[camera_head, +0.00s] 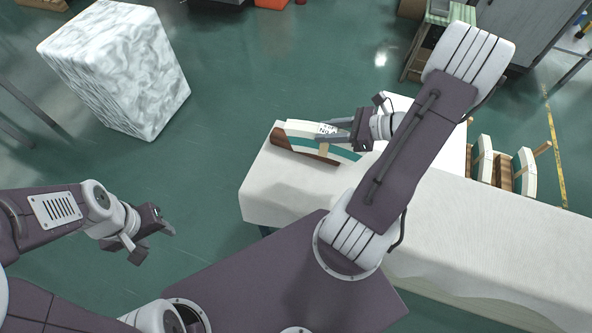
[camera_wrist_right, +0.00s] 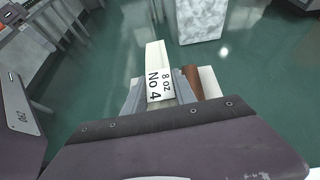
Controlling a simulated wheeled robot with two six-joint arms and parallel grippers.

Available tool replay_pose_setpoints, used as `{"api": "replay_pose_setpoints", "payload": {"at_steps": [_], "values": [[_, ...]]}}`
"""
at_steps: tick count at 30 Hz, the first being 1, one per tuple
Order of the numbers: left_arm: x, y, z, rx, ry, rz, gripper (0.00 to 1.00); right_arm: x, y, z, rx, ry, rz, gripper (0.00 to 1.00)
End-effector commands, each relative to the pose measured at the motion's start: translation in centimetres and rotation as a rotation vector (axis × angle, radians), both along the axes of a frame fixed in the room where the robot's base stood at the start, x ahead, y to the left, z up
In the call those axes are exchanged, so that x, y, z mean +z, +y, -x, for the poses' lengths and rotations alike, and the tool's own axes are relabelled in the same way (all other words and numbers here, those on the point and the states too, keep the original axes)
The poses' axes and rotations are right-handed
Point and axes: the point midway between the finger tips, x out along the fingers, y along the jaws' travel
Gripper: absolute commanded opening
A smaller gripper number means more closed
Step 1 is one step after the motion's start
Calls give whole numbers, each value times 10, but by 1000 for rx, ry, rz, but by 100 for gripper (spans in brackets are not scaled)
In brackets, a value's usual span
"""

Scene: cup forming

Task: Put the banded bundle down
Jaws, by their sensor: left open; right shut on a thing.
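The banded bundle (camera_head: 298,126) is a cream, curved stack with a white paper band. In the right wrist view the bundle (camera_wrist_right: 155,55) carries the label "8 oz No 4". My right gripper (camera_head: 328,136) is shut on it around the band, with one finger on each side in the wrist view. The bundle is over the left end of the white-covered table, at a brown wooden holder (camera_head: 303,152). I cannot tell whether it touches the holder or hangs just above it. My left gripper (camera_head: 153,242) is open and empty, over the floor left of the table.
The white-covered table (camera_head: 480,235) runs to the right, with a wide clear top. A wooden rack with cream curved pieces (camera_head: 486,160) stands at its far side.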

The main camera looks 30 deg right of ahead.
Motion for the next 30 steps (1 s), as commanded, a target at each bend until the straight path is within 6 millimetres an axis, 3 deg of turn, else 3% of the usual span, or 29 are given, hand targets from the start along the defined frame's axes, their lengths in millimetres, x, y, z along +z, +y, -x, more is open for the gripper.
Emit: {"api": "replay_pose_setpoints", "payload": {"at_steps": [1,3,10,14,22,30], "values": [[-14,0,0,0,0,0,49,-10,-11,6,-21,1,5,0],[-21,0,0,0,0,0,49,-13,-21,13,-41,8,6,0],[-23,0,0,0,0,0,49,-12,-29,21,-59,17,5,0],[-31,0,0,0,0,0,49,-27,-14,6,-53,19,2,0],[-52,0,0,0,0,0,49,-70,34,-45,-51,19,2,0],[-56,0,0,0,0,0,49,-81,50,-64,-58,17,5,0]]}}
